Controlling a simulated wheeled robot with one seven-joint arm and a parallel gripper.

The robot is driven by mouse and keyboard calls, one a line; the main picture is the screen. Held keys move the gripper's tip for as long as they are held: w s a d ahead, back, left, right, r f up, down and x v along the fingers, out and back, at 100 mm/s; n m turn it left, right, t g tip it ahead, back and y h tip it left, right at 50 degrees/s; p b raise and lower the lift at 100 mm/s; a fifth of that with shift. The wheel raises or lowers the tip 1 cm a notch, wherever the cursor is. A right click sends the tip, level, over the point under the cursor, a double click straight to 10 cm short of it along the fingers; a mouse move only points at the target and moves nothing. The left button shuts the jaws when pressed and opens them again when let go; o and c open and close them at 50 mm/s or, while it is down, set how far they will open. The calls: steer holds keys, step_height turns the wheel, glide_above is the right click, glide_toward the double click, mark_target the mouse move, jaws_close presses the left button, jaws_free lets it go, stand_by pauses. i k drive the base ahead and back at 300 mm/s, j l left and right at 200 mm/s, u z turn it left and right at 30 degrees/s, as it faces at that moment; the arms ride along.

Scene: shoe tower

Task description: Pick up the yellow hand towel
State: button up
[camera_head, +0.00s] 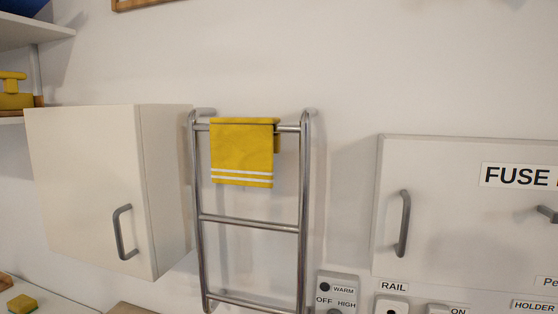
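The yellow hand towel (241,152) hangs folded over the top bar of a metal towel rail (302,190) on the white wall. It has two white stripes near its lower edge. A short part of its back layer shows at the right, behind the front layer. Bare bar shows on both sides of the towel. My gripper is not in view.
A white cabinet (95,190) with a grey handle stands left of the rail. A fuse panel (465,220) with a handle is on the right. A control with WARM, OFF and HIGH labels (338,289) sits below. Shelves (30,30) are at upper left.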

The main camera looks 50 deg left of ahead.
mark_target(243, 149)
steer(key=u, duration=2)
